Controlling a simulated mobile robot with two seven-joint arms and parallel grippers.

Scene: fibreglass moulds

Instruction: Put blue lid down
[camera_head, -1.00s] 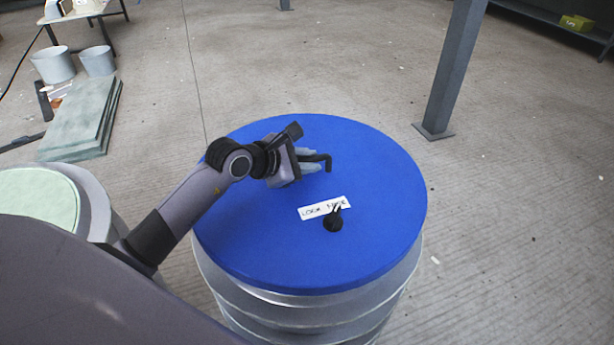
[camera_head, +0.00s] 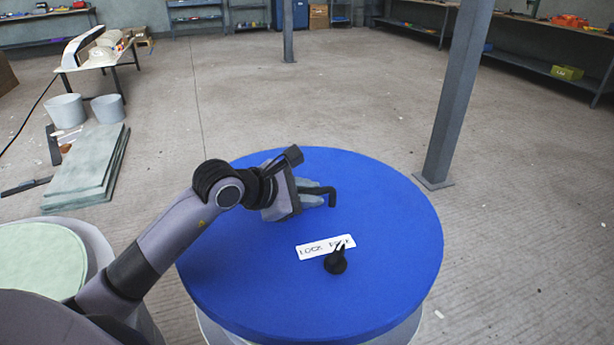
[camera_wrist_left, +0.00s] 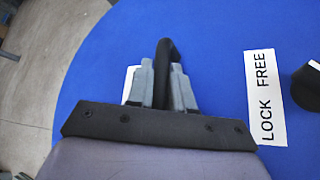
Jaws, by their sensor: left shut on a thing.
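The round blue lid (camera_head: 285,290) lies flat over a pale metal drum (camera_head: 400,332), most of which is out of view below. I cannot tell whether the lid touches the drum's rim. My left gripper (camera_head: 318,193) is shut on the bent black handle (camera_head: 333,197) on the lid's far half. The left wrist view shows the black handle (camera_wrist_left: 166,75) between the two grey fingers of my left gripper (camera_wrist_left: 163,72). A white "LOCK FREE" label (camera_head: 325,247) and a black knob (camera_head: 336,262) are on the lid's near half. My right gripper is not in view.
A second drum with a pale green top (camera_head: 38,258) stands at the left. A grey post (camera_head: 455,100) rises behind the lid at the right. Stacked slabs (camera_head: 90,165) and buckets (camera_head: 66,111) are at the back left. The floor behind is open.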

